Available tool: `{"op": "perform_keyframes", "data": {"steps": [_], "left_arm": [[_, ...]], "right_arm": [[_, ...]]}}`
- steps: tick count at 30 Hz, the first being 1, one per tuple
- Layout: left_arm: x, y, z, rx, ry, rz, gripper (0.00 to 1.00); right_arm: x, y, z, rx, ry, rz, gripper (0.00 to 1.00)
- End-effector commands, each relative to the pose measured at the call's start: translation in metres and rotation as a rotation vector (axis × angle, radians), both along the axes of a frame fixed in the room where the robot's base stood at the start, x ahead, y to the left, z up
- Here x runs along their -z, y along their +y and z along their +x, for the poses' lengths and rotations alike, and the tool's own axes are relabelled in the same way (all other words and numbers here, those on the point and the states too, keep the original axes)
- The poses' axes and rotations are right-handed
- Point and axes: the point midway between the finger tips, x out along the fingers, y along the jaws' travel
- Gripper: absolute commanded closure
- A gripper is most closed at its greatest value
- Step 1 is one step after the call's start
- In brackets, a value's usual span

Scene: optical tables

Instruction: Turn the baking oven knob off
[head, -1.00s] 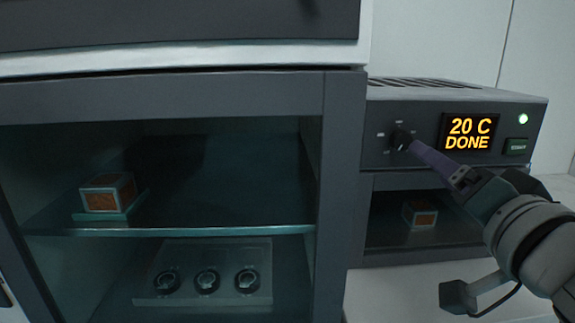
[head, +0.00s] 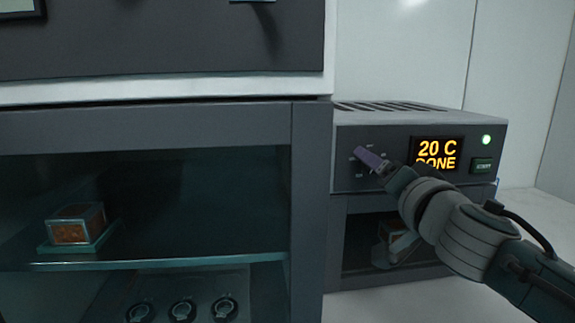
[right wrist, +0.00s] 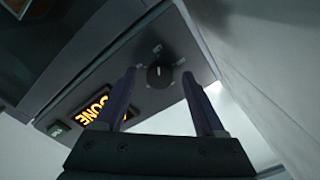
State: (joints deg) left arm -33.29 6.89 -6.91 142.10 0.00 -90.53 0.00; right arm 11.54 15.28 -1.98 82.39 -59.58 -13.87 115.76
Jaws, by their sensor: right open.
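The baking oven (head: 480,140) stands at the right in the head view. Its display (head: 436,153) reads "20 C DONE". The round black knob (right wrist: 160,76) shows in the right wrist view, with a white line on its face and small marks around it. In the head view the knob is hidden behind my fingers. My right gripper (head: 366,156) is open in front of the oven's panel. In the right wrist view its two purple fingers (right wrist: 159,76) lie on either side of the knob, apart from it. My left gripper is not in view.
A large glass-fronted cabinet (head: 305,200) stands close at the left, holding a boxed sample (head: 76,224) and several dark round parts. A pale wall (right wrist: 262,60) runs close beside the gripper in the wrist view.

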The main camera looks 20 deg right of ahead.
Motion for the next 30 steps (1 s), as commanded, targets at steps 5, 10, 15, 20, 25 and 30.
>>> {"op": "perform_keyframes", "data": {"steps": [5, 10, 15, 20, 25, 30], "left_arm": [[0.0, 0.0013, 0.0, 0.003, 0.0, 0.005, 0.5], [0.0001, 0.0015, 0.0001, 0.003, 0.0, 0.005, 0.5], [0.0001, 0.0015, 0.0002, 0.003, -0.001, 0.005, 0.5], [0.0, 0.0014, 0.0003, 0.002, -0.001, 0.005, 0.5], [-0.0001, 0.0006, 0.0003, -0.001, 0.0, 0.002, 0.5], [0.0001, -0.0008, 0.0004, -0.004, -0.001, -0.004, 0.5]], "right_arm": [[0.0001, 0.0, -0.0002, 0.0, 0.0, 0.0, 0.4], [0.0001, 0.0, -0.0003, 0.0, 0.0, 0.0, 0.59], [0.0001, 0.0, -0.0004, 0.0, 0.0, 0.0, 0.78], [0.0001, 0.0001, -0.0004, 0.0, 0.0, 0.0, 0.96], [0.0001, 0.0001, -0.0004, 0.0, 0.0, 0.0, 1.0], [0.0001, 0.0001, -0.0004, 0.0, 0.002, -0.009, 1.0]]}}
